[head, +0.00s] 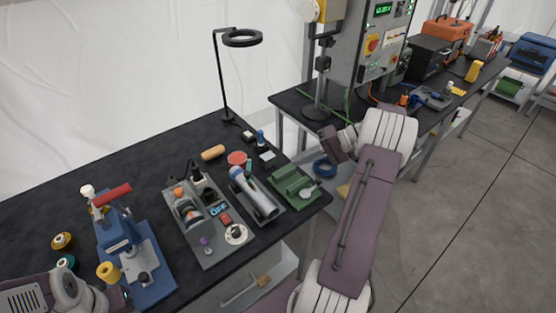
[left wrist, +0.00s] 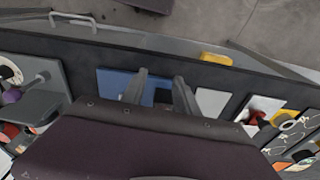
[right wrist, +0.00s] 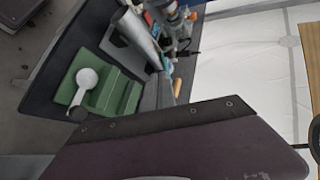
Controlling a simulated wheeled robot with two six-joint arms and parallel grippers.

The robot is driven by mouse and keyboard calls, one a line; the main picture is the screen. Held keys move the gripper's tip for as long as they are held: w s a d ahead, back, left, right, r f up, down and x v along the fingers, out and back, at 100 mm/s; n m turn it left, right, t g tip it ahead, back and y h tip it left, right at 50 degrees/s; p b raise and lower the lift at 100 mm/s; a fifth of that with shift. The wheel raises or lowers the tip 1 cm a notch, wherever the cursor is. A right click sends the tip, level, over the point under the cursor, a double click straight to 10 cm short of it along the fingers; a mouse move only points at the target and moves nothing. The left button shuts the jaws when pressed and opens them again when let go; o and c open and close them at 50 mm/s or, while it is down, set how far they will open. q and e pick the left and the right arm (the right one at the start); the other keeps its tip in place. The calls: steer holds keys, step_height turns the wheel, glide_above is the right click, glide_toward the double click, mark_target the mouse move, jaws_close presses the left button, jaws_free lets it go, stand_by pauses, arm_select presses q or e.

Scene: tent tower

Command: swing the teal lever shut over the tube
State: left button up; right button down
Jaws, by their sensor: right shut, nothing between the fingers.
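The grey-white tube (head: 243,184) lies tilted in a dark holder on the black bench, left of the green fixture. A small teal part, likely the lever (head: 248,168), stands up by its far end. Its angle is too small to read. In the right wrist view the tube (right wrist: 138,33) is at the upper middle. My right gripper (head: 331,144) is shut and empty, in the air to the right of the tube and apart from it. My left gripper (left wrist: 160,83) is open with nothing between its fingers, over the bench's left part.
The green fixture (head: 291,188) with a round white knob stands between the tube and the bench's right edge. A grey tray device (head: 206,245) stands left of the tube, a blue press (head: 145,270) farther left. A magnifier lamp (head: 226,80) rises behind. A second bench (head: 290,103) is at right.

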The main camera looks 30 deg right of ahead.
mark_target(248, 167)
arm_select(q)
steer(key=shift+w+a+r+p, duration=0.2)
steer(key=shift+a+p, duration=0.15)
steer(key=shift+a, duration=0.05)
steer(key=shift+s+d+r+p, duration=0.2)
steer(key=shift+d+r+p, duration=0.05)
steer(key=shift+r+p, duration=0.25)
steer(key=shift+w+a, duration=0.1)
steer(key=shift+a, duration=0.05)
arm_select(e)
steer(key=a+r+x, duration=0.1)
steer(key=r+x, duration=0.1)
steer(key=x, duration=1)
steer(key=shift+w+a, duration=0.3)
steer(key=shift+w, duration=0.1)
steer(key=shift+f, duration=0.1)
